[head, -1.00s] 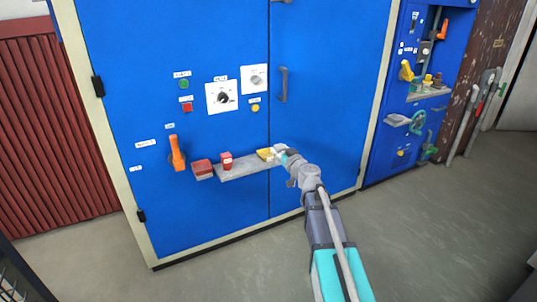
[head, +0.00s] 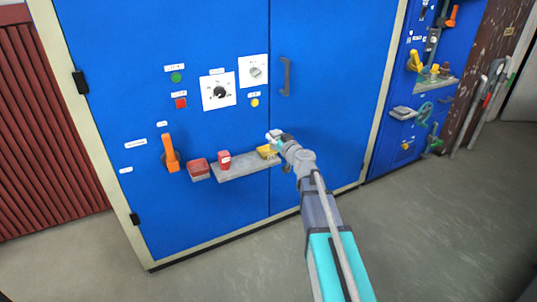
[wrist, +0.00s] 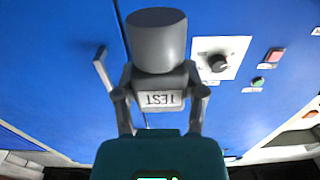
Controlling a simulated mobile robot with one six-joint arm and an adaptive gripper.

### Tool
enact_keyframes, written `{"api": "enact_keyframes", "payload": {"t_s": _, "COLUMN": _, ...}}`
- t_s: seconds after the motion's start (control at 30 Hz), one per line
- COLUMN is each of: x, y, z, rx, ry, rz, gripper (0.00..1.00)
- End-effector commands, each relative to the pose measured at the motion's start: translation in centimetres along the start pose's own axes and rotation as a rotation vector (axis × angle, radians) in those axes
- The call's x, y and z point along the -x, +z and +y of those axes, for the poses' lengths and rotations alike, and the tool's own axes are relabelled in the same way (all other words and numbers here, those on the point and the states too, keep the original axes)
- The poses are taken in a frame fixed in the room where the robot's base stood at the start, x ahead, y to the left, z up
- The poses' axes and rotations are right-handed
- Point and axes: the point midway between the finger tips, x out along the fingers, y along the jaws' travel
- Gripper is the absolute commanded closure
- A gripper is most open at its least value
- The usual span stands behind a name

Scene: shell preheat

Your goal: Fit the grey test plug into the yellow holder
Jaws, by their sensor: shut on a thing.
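In the head view my gripper (head: 272,138) is at the right end of the shelf, just above the yellow holder (head: 267,152). The plug is too small there to make out clearly. The holder does not show in the wrist view, so I cannot tell how plug and holder line up.
A grey shelf (head: 235,167) juts from the blue cabinet, with a red holder (head: 224,160) on it and a red bin (head: 198,168) at its left end. An orange lever (head: 170,154) stands further left. A door handle (head: 285,77) and dial panels (head: 218,90) are above.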

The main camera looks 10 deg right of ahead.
Motion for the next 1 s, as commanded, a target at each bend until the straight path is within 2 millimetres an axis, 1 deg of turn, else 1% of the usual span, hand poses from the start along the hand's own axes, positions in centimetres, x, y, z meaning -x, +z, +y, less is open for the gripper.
{"api": "enact_keyframes", "payload": {"t_s": 0.27, "x": 0.1, "y": -0.1, "z": 0.3, "rx": 0.0, "ry": 0.006, "rz": 0.0, "gripper": 0.96}}
{"api": "enact_keyframes", "payload": {"t_s": 0.6, "x": -0.6, "y": -1.3, "z": -1.3, "rx": 0.001, "ry": -0.005, "rz": -0.002, "gripper": 0.96}}
{"api": "enact_keyframes", "payload": {"t_s": 1.0, "x": -0.7, "y": -1.2, "z": -1.4, "rx": 0.002, "ry": -0.004, "rz": -0.002, "gripper": 0.96}}
